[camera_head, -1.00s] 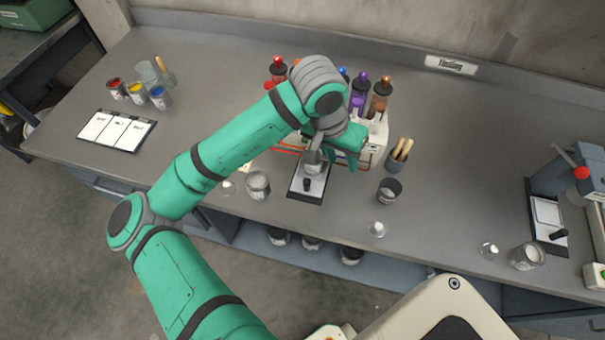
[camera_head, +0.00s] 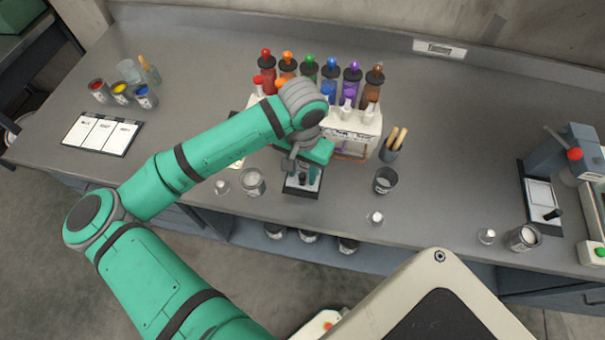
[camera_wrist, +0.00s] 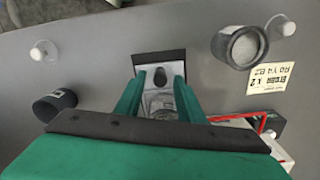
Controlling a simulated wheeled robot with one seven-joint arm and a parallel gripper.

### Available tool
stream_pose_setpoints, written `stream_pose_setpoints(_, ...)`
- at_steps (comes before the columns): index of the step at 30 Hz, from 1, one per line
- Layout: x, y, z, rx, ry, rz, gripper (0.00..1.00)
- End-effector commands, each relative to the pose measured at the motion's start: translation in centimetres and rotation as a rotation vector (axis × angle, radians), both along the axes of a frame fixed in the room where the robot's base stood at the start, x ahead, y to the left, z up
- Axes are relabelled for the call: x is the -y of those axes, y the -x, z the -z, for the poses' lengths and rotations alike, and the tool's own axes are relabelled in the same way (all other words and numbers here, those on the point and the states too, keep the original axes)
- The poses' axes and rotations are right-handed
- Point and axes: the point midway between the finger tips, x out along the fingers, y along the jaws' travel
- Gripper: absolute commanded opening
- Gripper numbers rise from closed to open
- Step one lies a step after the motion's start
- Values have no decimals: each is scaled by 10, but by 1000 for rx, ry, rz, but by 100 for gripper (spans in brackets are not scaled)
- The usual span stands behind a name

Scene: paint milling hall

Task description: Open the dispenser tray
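The dispenser (camera_head: 352,132) is a white unit with several coloured bottles along its back, standing on the grey bench. Its tray (camera_head: 290,191) is a dark-edged plate at the front with a small black knob (camera_head: 303,180) on it. My gripper (camera_head: 302,172) hangs over the tray with its fingers pointing down. In the wrist view, my gripper (camera_wrist: 158,85) has its two teal fingers apart, one on each side of the knob (camera_wrist: 160,78). The tray (camera_wrist: 160,58) shows just beyond the fingertips. I cannot tell whether a finger touches the knob. My forearm hides the dispenser's left part.
A glass jar (camera_head: 252,182) stands just left of the tray and a dark cup (camera_head: 385,180) to its right. A holder with wooden sticks (camera_head: 391,149) is beside the dispenser.

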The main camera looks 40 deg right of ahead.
Motion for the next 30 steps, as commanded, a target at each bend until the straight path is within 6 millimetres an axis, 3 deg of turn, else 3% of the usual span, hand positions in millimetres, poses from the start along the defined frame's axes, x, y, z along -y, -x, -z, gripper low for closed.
stream_pose_setpoints(6,0,0,19,0,0,0,35)
stream_pose_setpoints(16,0,0,22,0,1,0,35)
stream_pose_setpoints(21,0,0,22,0,1,0,0)
stream_pose_setpoints(26,0,-1,22,0,1,0,0)
stream_pose_setpoints(30,-12,-6,22,-2,1,-5,0)
